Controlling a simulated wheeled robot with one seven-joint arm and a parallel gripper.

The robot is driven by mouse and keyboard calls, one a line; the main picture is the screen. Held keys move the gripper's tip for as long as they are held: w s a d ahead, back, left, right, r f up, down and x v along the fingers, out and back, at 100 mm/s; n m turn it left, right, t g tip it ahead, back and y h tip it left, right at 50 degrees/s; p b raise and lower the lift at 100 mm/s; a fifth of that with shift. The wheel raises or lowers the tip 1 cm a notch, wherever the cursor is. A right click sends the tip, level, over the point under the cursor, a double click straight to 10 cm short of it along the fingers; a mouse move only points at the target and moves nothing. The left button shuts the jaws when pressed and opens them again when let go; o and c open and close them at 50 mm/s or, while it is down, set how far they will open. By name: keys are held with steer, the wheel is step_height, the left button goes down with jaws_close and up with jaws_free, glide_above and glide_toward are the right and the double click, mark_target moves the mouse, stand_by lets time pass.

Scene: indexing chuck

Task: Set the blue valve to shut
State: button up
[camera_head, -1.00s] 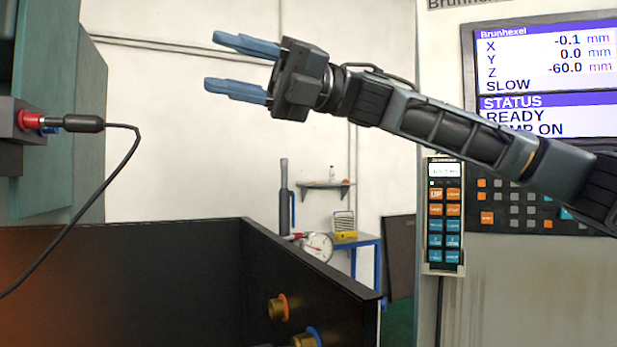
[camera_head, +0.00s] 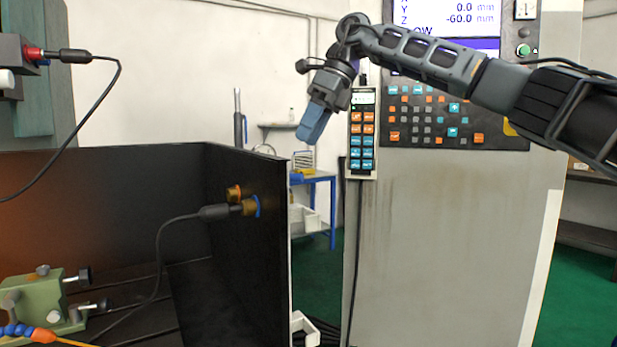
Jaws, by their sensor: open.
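My gripper (camera_head: 312,124) hangs in the upper middle, with its blue fingers pointing down and slightly left. The fingers overlap in this view; the gripper is open and holds nothing visible. I cannot clearly make out a blue valve. A blue ring (camera_head: 257,206) sits around a brass fitting on the dark panel, below and left of my gripper, with a black cable plug in it. A blue and orange segmented hose (camera_head: 20,331) lies at the lower left, partly cut off by the frame. My gripper is well apart from both.
The dark enclosure panel (camera_head: 262,262) stands at centre left. A brass fitting with an orange ring (camera_head: 235,193) is on it. A green fixture (camera_head: 40,303) sits inside. A keypad pendant (camera_head: 362,140) hangs on the grey cabinet (camera_head: 450,240) close to my gripper. A black cable loops at the left.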

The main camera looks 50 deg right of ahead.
steer(key=x, duration=0.7)
steer(key=shift+s+d+f, duration=0.15)
steer(key=shift+d+f, duration=0.15)
steer(key=shift+f, duration=0.25)
jaws_close()
